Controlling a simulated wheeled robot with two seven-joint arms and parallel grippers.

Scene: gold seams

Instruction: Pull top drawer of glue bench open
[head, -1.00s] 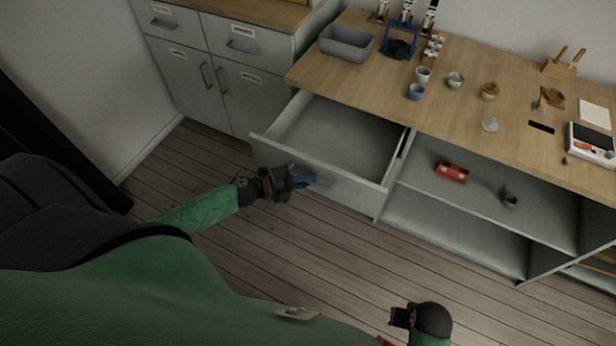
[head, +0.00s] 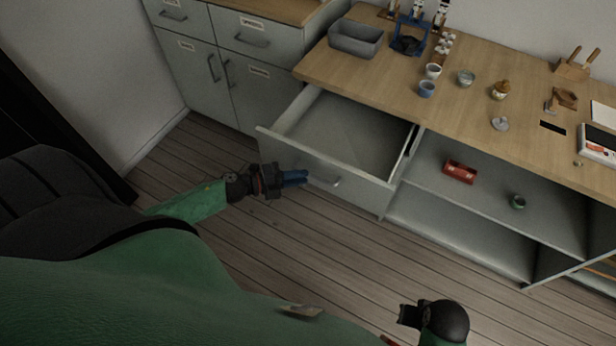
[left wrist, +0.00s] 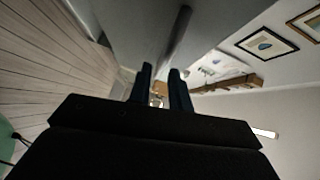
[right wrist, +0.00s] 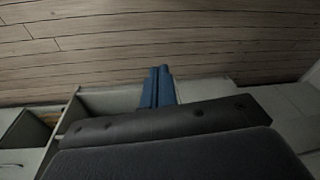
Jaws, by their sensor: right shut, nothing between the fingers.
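The glue bench (head: 383,79) has a wooden top and a pale grey body. Its top drawer (head: 340,136) stands pulled out, and the inside that shows is empty. The drawer's bar handle (head: 325,182) is on the front panel. My left gripper (head: 304,177) is just left of the handle, apart from it. Its blue fingers (left wrist: 161,88) are open with a clear gap in the left wrist view. My right gripper (head: 404,314) is low in the head view, away from the bench. Its fingers (right wrist: 160,86) are shut together and empty in the right wrist view.
A red object (head: 460,172) and a green cup (head: 518,202) sit on the open shelf right of the drawer. The wooden floor (head: 300,240) is clear.

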